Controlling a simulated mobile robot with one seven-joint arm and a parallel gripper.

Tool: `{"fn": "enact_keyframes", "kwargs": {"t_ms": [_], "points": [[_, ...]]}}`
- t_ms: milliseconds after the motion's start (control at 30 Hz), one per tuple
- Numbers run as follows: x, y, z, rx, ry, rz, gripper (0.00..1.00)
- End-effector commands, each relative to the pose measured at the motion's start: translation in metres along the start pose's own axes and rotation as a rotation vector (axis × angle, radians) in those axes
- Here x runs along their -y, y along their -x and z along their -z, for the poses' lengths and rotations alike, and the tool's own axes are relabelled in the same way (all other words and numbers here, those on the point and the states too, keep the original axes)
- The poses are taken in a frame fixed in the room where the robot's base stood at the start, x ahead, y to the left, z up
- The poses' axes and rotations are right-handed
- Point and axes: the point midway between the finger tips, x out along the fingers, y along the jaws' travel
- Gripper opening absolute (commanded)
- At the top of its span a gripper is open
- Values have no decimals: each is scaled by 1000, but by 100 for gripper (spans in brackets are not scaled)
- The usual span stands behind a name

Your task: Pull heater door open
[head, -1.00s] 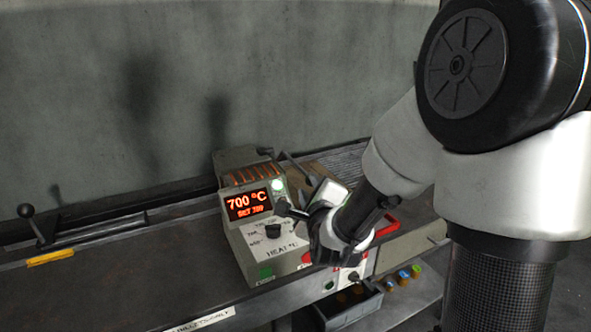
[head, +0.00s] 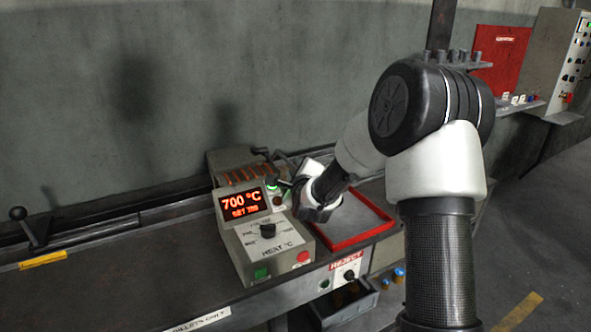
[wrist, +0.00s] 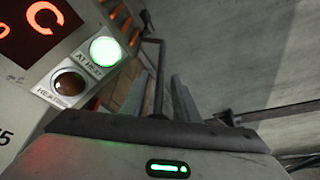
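The heater (head: 228,160) stands on the bench against the wall, with orange glowing slots on top. In front of it is its control box (head: 262,245), whose red display reads 700 °C. A thin dark bar (head: 284,155), perhaps the door handle, rises behind my gripper; it shows in the wrist view (wrist: 161,75) too, running down toward my fingers. My gripper (head: 297,188) is low beside the right edge of the control box. The fingers are partly hidden and dark, so I cannot tell their opening or whether they touch the bar. The door itself is mostly hidden.
A red-rimmed tray (head: 362,237) lies right of the control box. A lever with a ball knob (head: 18,213) stands at the left.

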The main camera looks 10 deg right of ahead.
Motion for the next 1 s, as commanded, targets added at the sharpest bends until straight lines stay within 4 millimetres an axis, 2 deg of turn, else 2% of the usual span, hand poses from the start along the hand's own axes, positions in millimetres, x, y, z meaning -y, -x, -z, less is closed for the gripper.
{"fn": "enact_keyframes", "kwargs": {"t_ms": [133, 300, 667, 1000], "points": [[0, 0, 0, 0, 0, 0, 28], [0, 0, 0, -1, 0, 0, 0], [3, 1, 3, -14, 1, -6, 0], [30, -1, -12, -75, 37, -82, 0]]}}
